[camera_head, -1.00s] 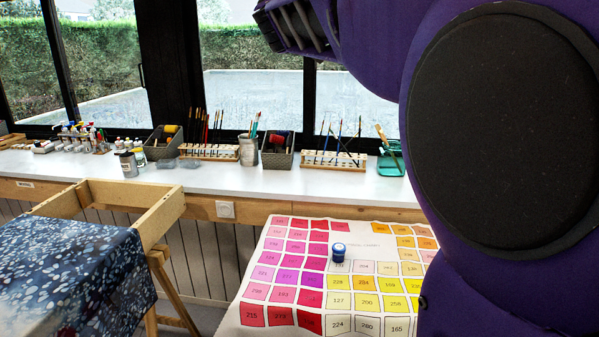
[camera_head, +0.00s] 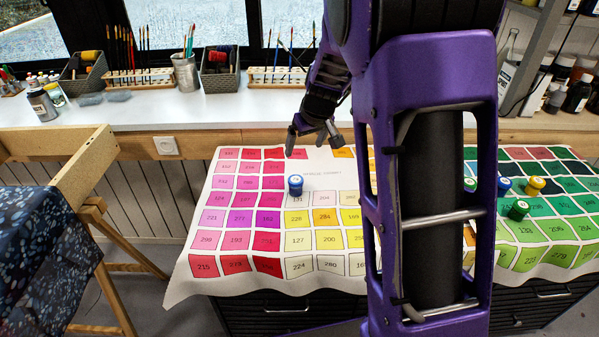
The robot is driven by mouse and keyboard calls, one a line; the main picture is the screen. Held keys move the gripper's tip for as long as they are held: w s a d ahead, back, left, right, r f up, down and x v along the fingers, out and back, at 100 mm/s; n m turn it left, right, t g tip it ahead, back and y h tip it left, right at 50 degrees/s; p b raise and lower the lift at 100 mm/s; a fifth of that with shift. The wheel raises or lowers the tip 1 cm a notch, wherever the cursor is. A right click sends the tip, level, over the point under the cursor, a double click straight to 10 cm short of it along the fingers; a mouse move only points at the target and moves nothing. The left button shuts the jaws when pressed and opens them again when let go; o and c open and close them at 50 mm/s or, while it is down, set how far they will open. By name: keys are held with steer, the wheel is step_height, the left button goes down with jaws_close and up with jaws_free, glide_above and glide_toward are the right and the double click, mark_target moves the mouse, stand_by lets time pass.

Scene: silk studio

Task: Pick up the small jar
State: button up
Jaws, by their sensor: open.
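A small blue jar (camera_head: 296,185) with a pale label on its lid stands upright on a cloth (camera_head: 205,275) printed with numbered colour squares. My gripper (camera_head: 311,147) hangs above the far part of the cloth, beyond the jar in the picture and apart from it. Its fingers are spread and nothing is between them. More small jars stand at the right of the cloth: a yellow-topped one (camera_head: 535,186), a dark green one (camera_head: 518,210), a blue one (camera_head: 503,186) and a green one (camera_head: 470,184). My arm hides the middle of the cloth.
A white counter (camera_head: 200,113) runs behind, holding brush racks (camera_head: 140,78), dark baskets (camera_head: 220,70) and cans (camera_head: 42,105). A wooden frame (camera_head: 85,155) with dark blue cloth stands at left. A shelf of bottles (camera_head: 560,75) is at right. The cloth around the blue jar is clear.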

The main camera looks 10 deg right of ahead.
mark_target(296, 180)
steer(key=shift+g, duration=0.3)
steer(key=x, duration=0.4)
steer(key=s+b+x, duration=0.1)
steer(key=x, duration=0.7)
steer(key=shift+d+f, duration=0.3)
steer(key=shift+f, duration=0.3)
steer(key=shift+a+b+x, duration=0.2)
steer(key=shift+b+x, duration=0.1)
steer(key=shift+x, duration=1.1)
steer(key=shift+a+b+x, duration=0.2)
steer(key=shift+b+x, duration=0.05)
steer(key=shift+x, duration=1.2)
steer(key=shift+s, duration=0.1)
jaws_close()
